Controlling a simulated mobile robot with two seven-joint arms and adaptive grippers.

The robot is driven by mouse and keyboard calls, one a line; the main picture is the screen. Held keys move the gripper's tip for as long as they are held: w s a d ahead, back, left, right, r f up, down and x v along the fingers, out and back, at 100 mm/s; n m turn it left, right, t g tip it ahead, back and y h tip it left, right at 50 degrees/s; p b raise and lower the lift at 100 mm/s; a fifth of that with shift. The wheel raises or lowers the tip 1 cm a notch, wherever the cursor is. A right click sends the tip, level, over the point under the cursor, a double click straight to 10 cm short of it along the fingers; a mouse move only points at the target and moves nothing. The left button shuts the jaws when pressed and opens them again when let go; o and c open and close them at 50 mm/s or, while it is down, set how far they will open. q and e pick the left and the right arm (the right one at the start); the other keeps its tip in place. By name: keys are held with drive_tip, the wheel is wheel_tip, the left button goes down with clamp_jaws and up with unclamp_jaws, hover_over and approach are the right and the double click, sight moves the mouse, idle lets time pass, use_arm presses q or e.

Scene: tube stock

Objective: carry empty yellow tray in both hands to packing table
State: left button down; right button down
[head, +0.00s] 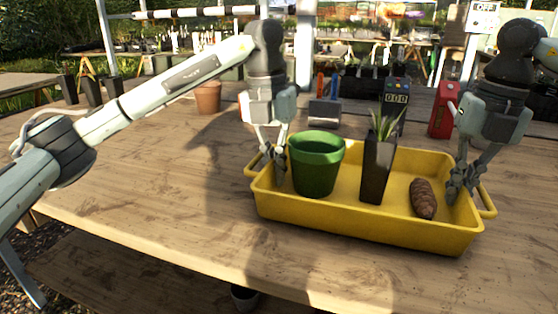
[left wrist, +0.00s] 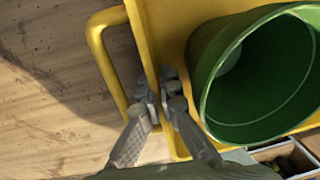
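The yellow tray (head: 360,230) sits on the wooden table and is not empty. It holds a green pot (head: 317,165), a tall dark pot with a spiky plant (head: 376,168) and a brown knobbly root (head: 423,199). My left gripper (head: 267,162) is at the tray's left end. In the left wrist view its fingers (left wrist: 160,95) close on either side of the tray wall (left wrist: 143,35), beside the left handle (left wrist: 100,55). My right gripper (head: 462,188) appears closed on the right end wall, beside the right handle; its contact is partly hidden.
A terracotta pot (head: 208,97), a dark box with a display (head: 396,96) and a red object (head: 444,108) stand behind the tray. The wooden table (head: 150,190) is clear to the left. Other benches with plants stand farther back.

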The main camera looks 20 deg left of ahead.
use_arm(q)
drive_tip(key=c, duration=2.2)
unclamp_jaws()
drive_tip(key=shift+a+f, duration=0.1)
drive_tip(key=shift+f, duration=0.05)
use_arm(e)
drive_tip(key=c, duration=2.2)
unclamp_jaws()
drive_tip(key=shift+d+f, duration=0.1)
drive_tip(key=shift+f, duration=0.05)
use_arm(q)
drive_tip(key=o, duration=0.5)
use_arm(e)
drive_tip(key=o, duration=0.5)
use_arm(q)
drive_tip(key=r, duration=0.8)
drive_tip(key=shift+a, duration=0.25)
use_arm(e)
drive_tip(key=r, duration=1.2)
drive_tip(key=shift+d, duration=0.4)
use_arm(q)
drive_tip(key=shift+s, duration=0.1)
use_arm(e)
drive_tip(key=shift+s, duration=0.1)
